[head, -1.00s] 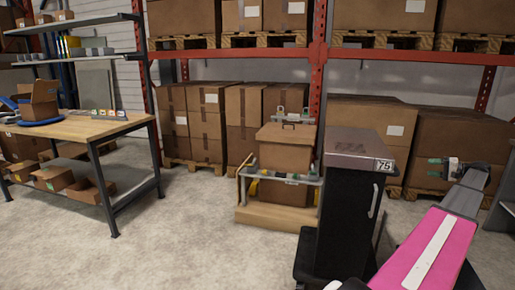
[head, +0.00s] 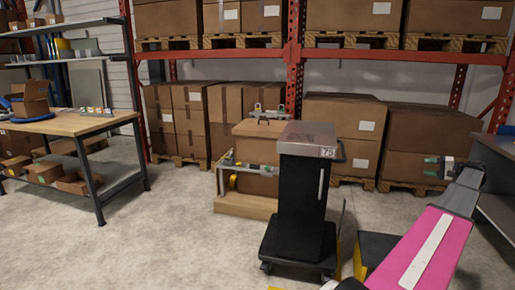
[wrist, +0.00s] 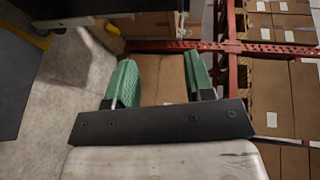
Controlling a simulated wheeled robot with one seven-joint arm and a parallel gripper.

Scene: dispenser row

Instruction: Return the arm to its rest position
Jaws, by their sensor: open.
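My pink and grey arm reaches in from the lower right of the head view. At its end is my gripper (head: 440,168), held out in front of the boxes on the rack. In the wrist view my gripper (wrist: 160,85) shows its two green fingers spread apart, with nothing between them. Boxes show behind the gap, apart from the fingers.
A black wheeled cabinet (head: 301,200) marked 75 stands close ahead. Behind it is a wooden box stand (head: 245,205). A workbench (head: 75,124) is at left, a dark table (head: 497,170) at right. An orange-framed rack (head: 293,55) holds boxes. Floor at lower left is clear.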

